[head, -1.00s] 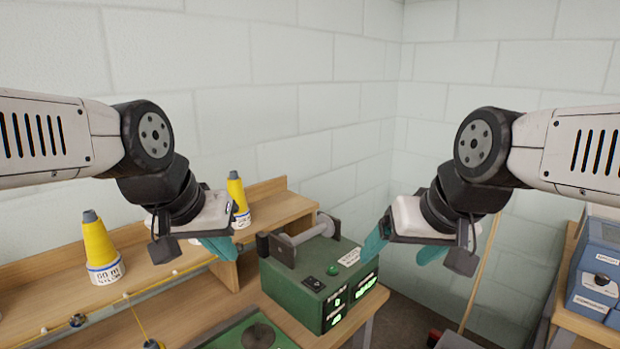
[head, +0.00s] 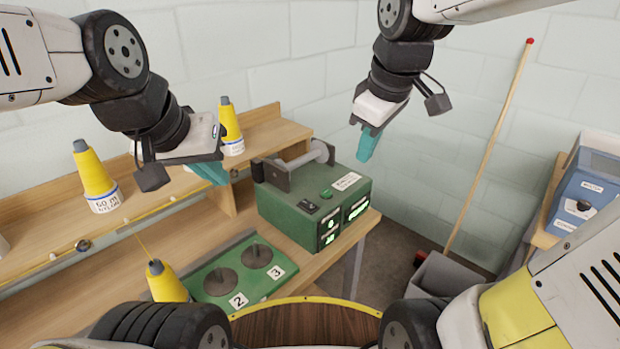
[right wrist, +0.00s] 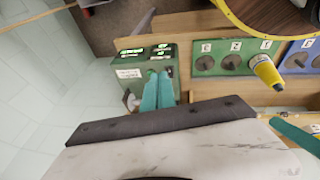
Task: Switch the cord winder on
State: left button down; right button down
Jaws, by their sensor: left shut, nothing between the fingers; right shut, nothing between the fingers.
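The cord winder (head: 290,222) is a green box on the wooden table, with a grey roller on top, a black rocker switch (head: 309,205), a green button (head: 326,194) and lit green displays on its front. My left gripper (head: 214,177) is shut and empty, left of the winder and above the table. My right gripper (head: 366,146) is shut and empty, above the back right of the winder, apart from it in the head view. In the right wrist view the winder (right wrist: 127,64) lies beyond the shut teal fingers (right wrist: 157,85), which hide part of its top.
A green plate (head: 215,262) with numbered discs lies left of the winder. Yellow cones (head: 95,180) stand on the shelf, and another (head: 165,281) stands near the plate. A grey bin (head: 445,278) with a stick and blue boxes (head: 588,195) are at the right.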

jog(key=w+a+f+n+g, duration=0.2)
jog(key=w+a+n, duration=0.3)
jog(key=w+n, duration=0.3)
jog(key=n+g+h, duration=0.1)
jog(key=n+g, duration=0.1)
jog(key=n, duration=0.7)
send_over(312, 206)
notch_tip(312, 206, down, 5)
jog(key=shift+r, duration=0.2)
notch_tip(312, 206, down, 14)
jog(key=shift+f, duration=0.1)
jog(key=shift+f, duration=0.2)
jog(key=shift+s, duration=0.1)
